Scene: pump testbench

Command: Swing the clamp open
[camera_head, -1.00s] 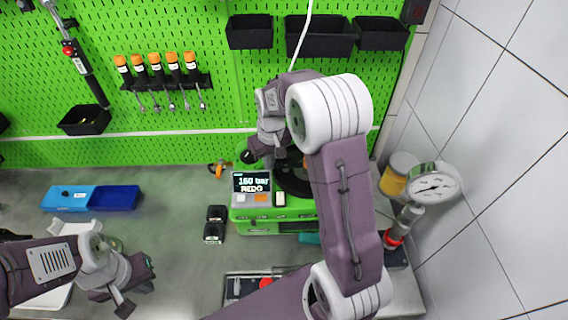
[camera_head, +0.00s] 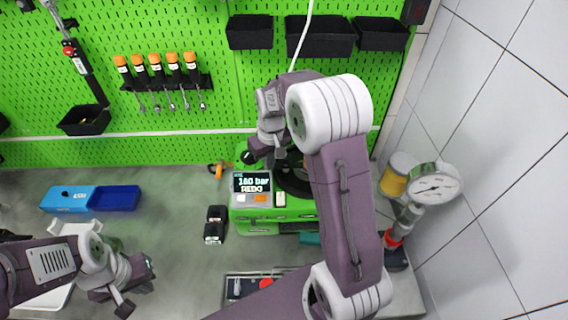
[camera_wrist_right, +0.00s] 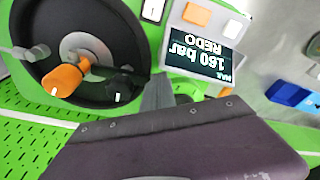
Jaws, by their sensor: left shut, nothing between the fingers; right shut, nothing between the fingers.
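The green test machine (camera_head: 262,225) stands at the back middle, with a display reading 160 bar and REDO. Its round black part (camera_head: 293,180) is partly hidden by my right arm; the right wrist view shows it large at upper left. An orange-tipped lever (camera_wrist_right: 65,79), seemingly the clamp's handle, lies across this part in that view. My right gripper (camera_head: 254,156) is over the machine's back, behind the display. Its shut, empty fingers (camera_wrist_right: 157,92) appear beside the black part, apart from the orange tip. My left gripper (camera_head: 141,277) is shut and empty at lower left, away from the machine.
A pressure gauge (camera_head: 435,186) stands right of the machine near the tiled wall. A blue tray (camera_head: 115,198) is further left. Black bins and orange-handled tools hang on the green pegboard (camera_head: 210,60) behind.

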